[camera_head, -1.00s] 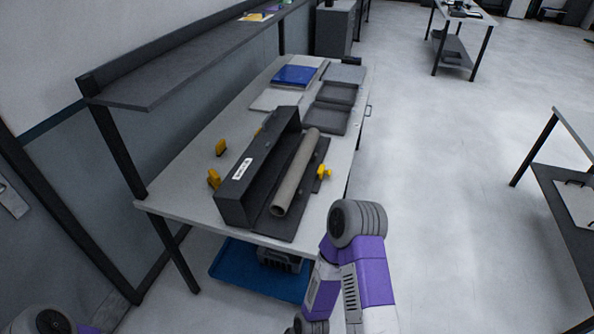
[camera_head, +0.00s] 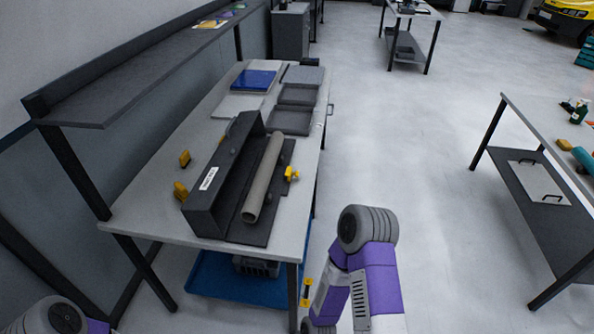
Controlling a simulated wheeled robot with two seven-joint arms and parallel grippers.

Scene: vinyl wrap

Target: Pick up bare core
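The bare core (camera_head: 263,179) is a grey-brown tube. It lies lengthwise in a dark holder (camera_head: 213,190) with a tall back wall and a white label, on the workbench (camera_head: 150,195). A yellow clamp-like part (camera_head: 291,174) sits at the holder's right side. My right arm reaches up from the bottom, to the right of the bench's near end, with its gripper out of sight. My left arm shows only at the bottom left corner, and its gripper is also out of sight. Neither arm touches the core.
Two yellow pieces (camera_head: 181,190) stand left of the holder. Grey trays (camera_head: 290,121) and a blue item (camera_head: 254,80) lie at the bench's far end. A shelf (camera_head: 95,103) overhangs the left side. Another table (camera_head: 540,118) stands at right, with clear floor between.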

